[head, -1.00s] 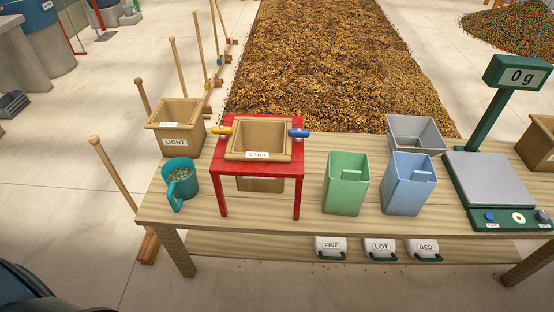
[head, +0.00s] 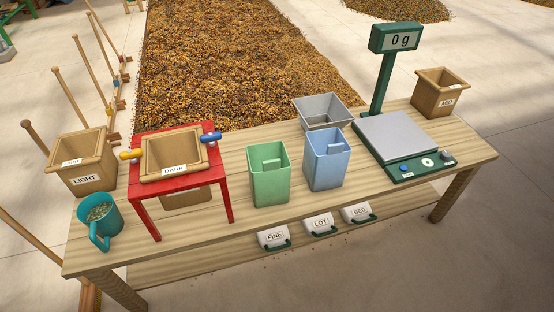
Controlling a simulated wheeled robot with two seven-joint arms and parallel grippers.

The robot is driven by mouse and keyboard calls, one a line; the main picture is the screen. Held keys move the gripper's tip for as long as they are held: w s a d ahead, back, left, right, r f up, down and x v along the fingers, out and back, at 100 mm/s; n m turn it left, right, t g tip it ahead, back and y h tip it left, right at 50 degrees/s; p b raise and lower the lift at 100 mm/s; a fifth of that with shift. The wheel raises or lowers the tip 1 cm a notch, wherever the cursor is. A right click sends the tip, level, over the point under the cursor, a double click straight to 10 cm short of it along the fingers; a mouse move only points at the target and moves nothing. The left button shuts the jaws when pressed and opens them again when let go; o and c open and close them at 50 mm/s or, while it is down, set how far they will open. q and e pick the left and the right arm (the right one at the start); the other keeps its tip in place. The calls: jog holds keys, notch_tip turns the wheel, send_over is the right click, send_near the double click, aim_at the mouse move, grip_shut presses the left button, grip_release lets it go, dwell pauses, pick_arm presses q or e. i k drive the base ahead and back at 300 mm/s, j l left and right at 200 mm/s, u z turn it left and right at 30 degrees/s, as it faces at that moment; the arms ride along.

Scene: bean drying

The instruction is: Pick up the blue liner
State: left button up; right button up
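The blue liner (head: 326,162) is a light-blue, open-topped square bin with a bar-like grip inside its rim. It stands upright on the wooden table (head: 228,206), right of the middle. A similar green liner (head: 269,178) stands just to its left, with a narrow gap between them. Neither of my grippers shows in the head view.
A grey metal bin (head: 315,108) stands close behind the blue liner. The scale (head: 399,139), reading 0 g, is to its right. The red stand (head: 141,193) with the DARK box (head: 180,170) and a teal mug (head: 104,232) are left. A MID box (head: 427,101) stands far right.

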aim_at(327, 152)
jog(key=i+l+u, duration=0.1)
jog(key=l, duration=0.4)
jog(key=i+l+u, duration=0.15)
jog(key=l, duration=0.4)
jog(key=i+l+u, duration=0.1)
jog(key=i+l, duration=0.15)
jog(key=l, duration=0.3)
jog(key=i+l+u, duration=0.15)
jog(key=l, duration=0.4)
jog(key=l+u, duration=0.1)
jog(key=l, duration=0.45)
